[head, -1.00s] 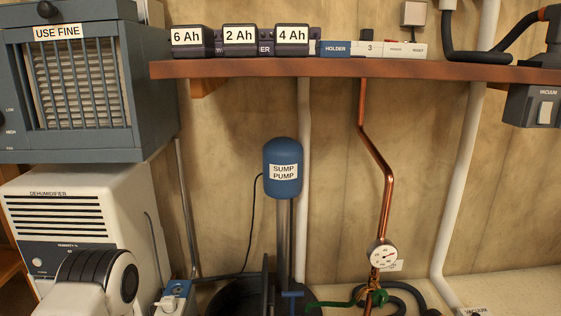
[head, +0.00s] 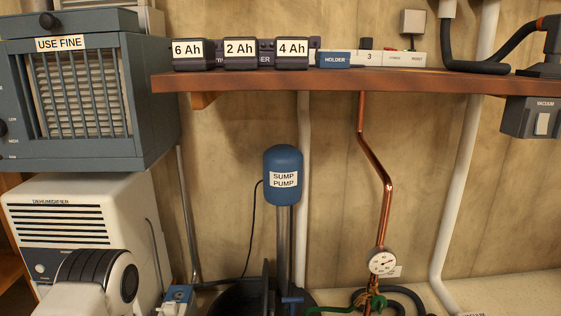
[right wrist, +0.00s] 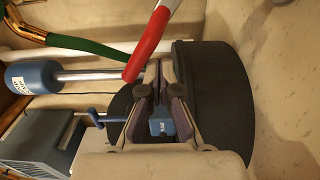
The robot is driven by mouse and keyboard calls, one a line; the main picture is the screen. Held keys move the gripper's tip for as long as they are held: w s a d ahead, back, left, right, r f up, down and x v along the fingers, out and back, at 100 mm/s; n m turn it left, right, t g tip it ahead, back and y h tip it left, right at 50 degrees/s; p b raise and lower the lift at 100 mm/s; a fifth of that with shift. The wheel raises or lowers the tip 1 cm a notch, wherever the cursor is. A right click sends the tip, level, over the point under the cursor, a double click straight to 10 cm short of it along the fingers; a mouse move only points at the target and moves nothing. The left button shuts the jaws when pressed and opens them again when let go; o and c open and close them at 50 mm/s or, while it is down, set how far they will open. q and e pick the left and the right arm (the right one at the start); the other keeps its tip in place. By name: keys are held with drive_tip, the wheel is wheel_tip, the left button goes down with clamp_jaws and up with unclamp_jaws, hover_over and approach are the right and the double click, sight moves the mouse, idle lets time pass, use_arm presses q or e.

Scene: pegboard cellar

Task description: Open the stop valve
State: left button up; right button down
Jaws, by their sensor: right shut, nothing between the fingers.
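In the head view a copper pipe (head: 386,205) comes down from the shelf to a round gauge (head: 382,261). Green fittings (head: 374,300) sit below the gauge at the picture's lower edge. Neither gripper shows in the head view.
The blue sump pump (head: 283,172) stands over a dark pit; it also shows in the right wrist view (right wrist: 30,78). A green hose (right wrist: 85,50) and a black round tub (right wrist: 207,95) lie near the right gripper. A dehumidifier (head: 75,220) stands at left, under a wooden shelf's (head: 350,80) level.

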drive_tip(key=shift+r, duration=0.15)
drive_tip(key=shift+d+r+p, duration=0.4)
drive_tip(key=shift+r+p, duration=0.4)
drive_tip(key=shift+p, duration=0.05)
drive_tip(key=shift+d+r+p, duration=0.65)
drive_tip(key=shift+r+p, duration=0.1)
drive_tip(key=shift+r, duration=0.1)
